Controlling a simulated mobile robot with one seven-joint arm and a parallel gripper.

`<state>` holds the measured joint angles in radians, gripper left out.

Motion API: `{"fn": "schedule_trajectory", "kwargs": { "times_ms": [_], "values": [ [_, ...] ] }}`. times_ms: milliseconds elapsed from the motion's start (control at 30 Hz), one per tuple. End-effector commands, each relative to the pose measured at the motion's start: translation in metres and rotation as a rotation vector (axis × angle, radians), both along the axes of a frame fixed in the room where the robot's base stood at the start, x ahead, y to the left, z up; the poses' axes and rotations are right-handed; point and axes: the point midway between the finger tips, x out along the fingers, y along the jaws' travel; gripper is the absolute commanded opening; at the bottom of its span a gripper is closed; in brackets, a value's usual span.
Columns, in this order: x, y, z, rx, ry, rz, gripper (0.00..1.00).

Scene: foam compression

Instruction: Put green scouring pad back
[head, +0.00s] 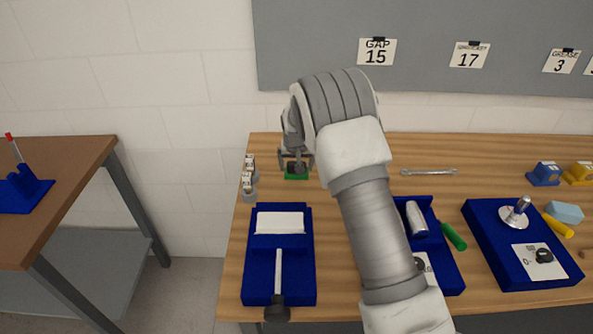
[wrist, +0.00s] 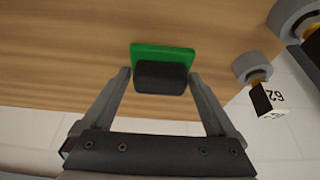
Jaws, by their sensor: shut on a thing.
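The green scouring pad (head: 296,177) is at the back left of the wooden table in the head view, under my gripper (head: 296,163). In the wrist view, the green pad (wrist: 165,52) shows beyond a dark block (wrist: 160,79). This block sits between the two fingers of my gripper (wrist: 159,76), which is shut on it. The block appears to be part of the pad. The pad is at or close to the table top; I cannot tell whether it touches.
Small numbered weights (head: 248,180) stand just left of the pad. A blue fixture with a white block (head: 279,223) is in front. A blue tray with a metal cylinder (head: 417,219) and a wrench (head: 429,171) lie right of my arm.

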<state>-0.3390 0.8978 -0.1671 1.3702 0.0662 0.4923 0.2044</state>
Motion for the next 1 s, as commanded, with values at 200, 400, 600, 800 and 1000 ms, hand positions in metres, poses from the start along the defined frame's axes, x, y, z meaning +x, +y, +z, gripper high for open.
{"fn": "schedule_trajectory", "kwargs": {
  "times_ms": [200, 400, 600, 800, 1000],
  "values": [
    [0.0, 0.0, -0.025, 0.0, 0.002, -0.001, 0.41],
    [0.0, 0.0, -0.025, 0.0, 0.001, 0.0, 0.41],
    [0.0, 0.0, -0.027, 0.0, 0.001, 0.0, 1.0],
    [0.0, 0.0, -0.027, 0.0, 0.001, 0.0, 1.0],
    [-0.002, 0.0, -0.018, 0.001, -0.001, 0.0, 1.0]
  ]
}}
